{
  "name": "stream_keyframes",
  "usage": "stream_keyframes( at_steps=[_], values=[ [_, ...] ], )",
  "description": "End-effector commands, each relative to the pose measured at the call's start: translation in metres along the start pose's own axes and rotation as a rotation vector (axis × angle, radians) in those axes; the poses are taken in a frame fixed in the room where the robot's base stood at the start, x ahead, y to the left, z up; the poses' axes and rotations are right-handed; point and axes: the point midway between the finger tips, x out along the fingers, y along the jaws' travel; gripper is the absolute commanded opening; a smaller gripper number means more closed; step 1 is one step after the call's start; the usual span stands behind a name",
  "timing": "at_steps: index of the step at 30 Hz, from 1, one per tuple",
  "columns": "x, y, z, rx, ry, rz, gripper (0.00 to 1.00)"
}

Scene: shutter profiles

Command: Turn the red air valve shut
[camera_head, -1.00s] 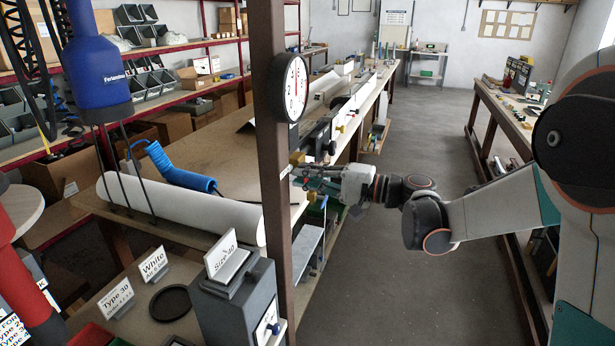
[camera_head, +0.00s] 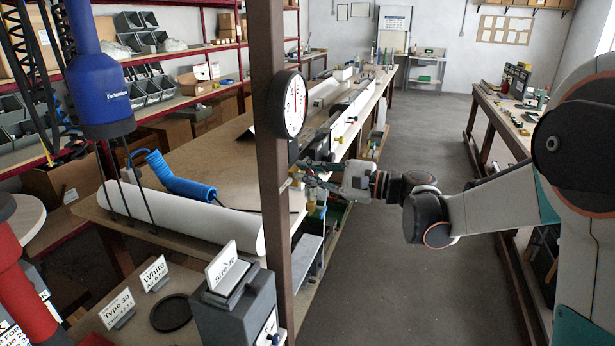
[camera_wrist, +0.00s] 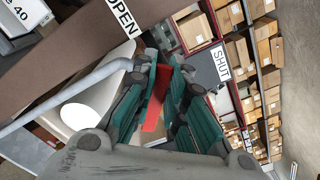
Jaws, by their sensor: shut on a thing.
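The red valve handle (camera_wrist: 155,104) shows in the wrist view as a flat red lever between the teal fingers of my gripper (camera_wrist: 166,62). My gripper is shut on it. The fingers hide parts of the handle, and the valve body cannot be made out. A white OPEN label (camera_wrist: 122,18) is at the upper left of the fingers and a white SHUT label (camera_wrist: 220,63) is to their right. In the head view my gripper (camera_head: 306,174) is at the brown post (camera_head: 270,200), below the round gauge (camera_head: 292,104). The handle is not clear there.
A long workbench (camera_head: 230,165) with a white roll (camera_head: 190,216) and a blue coiled hose (camera_head: 182,176) stands behind the post. A grey box (camera_head: 236,305) with a Size 40 sign is in front, near the post. The aisle floor (camera_head: 395,270) below my arm is clear.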

Motion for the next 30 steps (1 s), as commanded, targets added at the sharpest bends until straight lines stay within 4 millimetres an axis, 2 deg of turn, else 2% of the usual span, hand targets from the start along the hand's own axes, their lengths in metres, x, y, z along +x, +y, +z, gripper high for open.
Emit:
stream_keyframes(
  at_steps=[18, 30],
  values=[
    [-0.001, -0.029, -0.009, 0.569, 0.002, 0.000, 0.00],
    [-0.001, -0.038, -0.017, 0.801, 0.002, 0.001, 0.00]
  ],
)
